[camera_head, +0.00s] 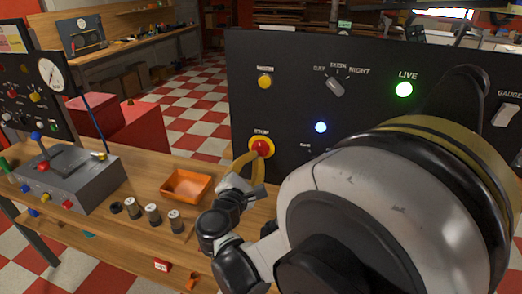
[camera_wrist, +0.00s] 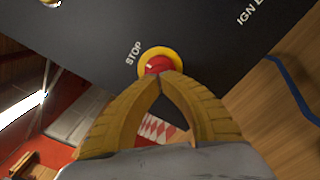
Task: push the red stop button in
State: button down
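The red stop button (camera_head: 261,147) sits in a yellow ring on the black upright panel (camera_head: 290,85), under a white STOP label. In the wrist view the red button (camera_wrist: 157,64) shows just beyond my fingertips, its lower part hidden by them. My gripper (camera_wrist: 160,78) has two tan fingers whose tips meet, with nothing seen between them. In the head view my gripper (camera_head: 259,156) is right at the button's lower edge. I cannot tell whether the tips touch the button or how far in it is.
The panel also bears a yellow button (camera_head: 265,81), a rotary switch (camera_head: 336,86), a green LIVE lamp (camera_head: 404,89) and a blue light (camera_head: 321,127). An orange tray (camera_head: 187,186) and several grey cylinders stand on the wooden bench (camera_head: 140,177). A grey control box (camera_head: 70,180) is at left.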

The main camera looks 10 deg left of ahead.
jog(key=shift+w+d, duration=0.1)
jog(key=shift+w, duration=1.1)
dwell(0.9)
jog(key=s+b, duration=0.1)
jog(key=s, duration=0.6)
jog(key=shift+a, duration=0.3)
dwell(0.6)
jog(key=s+d+f+m+g+h, duration=0.1)
jog(key=d+m+g, duration=0.45)
jog(key=d, duration=0.85)
jog(key=s+d+m+g+h, duration=0.25)
jog(key=d+m, duration=0.55)
jog(key=d, duration=0.5)
jog(key=s+d+f+m+g+y, duration=0.1)
jog(key=s+d+m+y, duration=0.1)
jog(key=s+m, duration=0.4)
jog(key=s+d+f+m+g+y, duration=0.1)
jog(key=s+d+f+m+y, duration=0.1)
jog(key=s+d+m, duration=0.3)
jog(key=s+m, duration=0.1)
jog(key=s, duration=0.3)
jog(key=shift+d+m+g+y, duration=0.3)
jog(key=shift+m+g+y, duration=0.05)
jog(key=shift+g, duration=0.05)
